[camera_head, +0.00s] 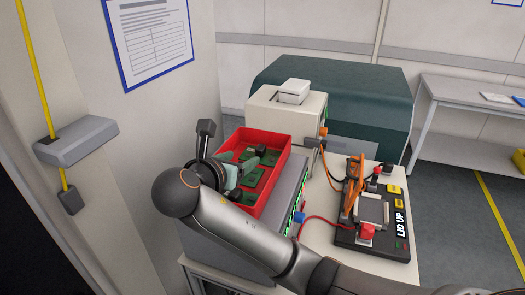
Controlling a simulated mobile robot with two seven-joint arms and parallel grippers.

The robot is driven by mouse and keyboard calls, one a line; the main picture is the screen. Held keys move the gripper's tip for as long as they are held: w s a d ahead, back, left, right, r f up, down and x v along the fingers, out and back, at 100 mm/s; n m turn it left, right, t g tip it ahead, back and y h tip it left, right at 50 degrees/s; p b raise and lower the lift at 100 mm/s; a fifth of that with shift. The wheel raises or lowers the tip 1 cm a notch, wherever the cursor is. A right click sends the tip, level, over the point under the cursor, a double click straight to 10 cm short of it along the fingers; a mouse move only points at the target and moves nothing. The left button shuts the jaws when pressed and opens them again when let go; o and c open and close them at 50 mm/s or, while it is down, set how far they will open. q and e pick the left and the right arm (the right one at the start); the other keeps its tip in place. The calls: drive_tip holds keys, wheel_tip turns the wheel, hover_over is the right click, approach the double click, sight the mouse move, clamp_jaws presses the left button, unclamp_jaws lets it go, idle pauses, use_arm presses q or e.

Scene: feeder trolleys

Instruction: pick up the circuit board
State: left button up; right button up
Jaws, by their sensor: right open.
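Several green circuit boards (268,158) lie in a red tray (274,204). The tray sits on top of a grey box-shaped unit. My right arm reaches across the front of the unit, and its gripper (241,168) is at the tray's left side, with the fingers over the boards. The right gripper is open. The wrist and gripper hide part of the tray's near left side, and I cannot tell whether the fingers touch a board. My left gripper is not in view.
A black fixture (372,238) marked "LID UP", with orange clamps and cables, stands on the bench right of the tray. A beige device (288,108) and a dark green machine (345,90) stand behind. A wall closes the left side.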

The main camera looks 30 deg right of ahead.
sight(258, 151)
drive_tip(key=x, duration=0.4)
drive_tip(key=shift+s+d, duration=0.1)
drive_tip(key=shift+s, duration=0.05)
drive_tip(key=shift+w, duration=0.65)
drive_tip(key=shift+w+d+f, duration=0.25)
drive_tip(key=shift+d+f, duration=0.4)
drive_tip(key=shift+d, duration=0.25)
drive_tip(key=x, duration=0.5)
drive_tip(key=shift+s+f, duration=0.1)
drive_tip(key=shift+a, duration=0.1)
clamp_jaws()
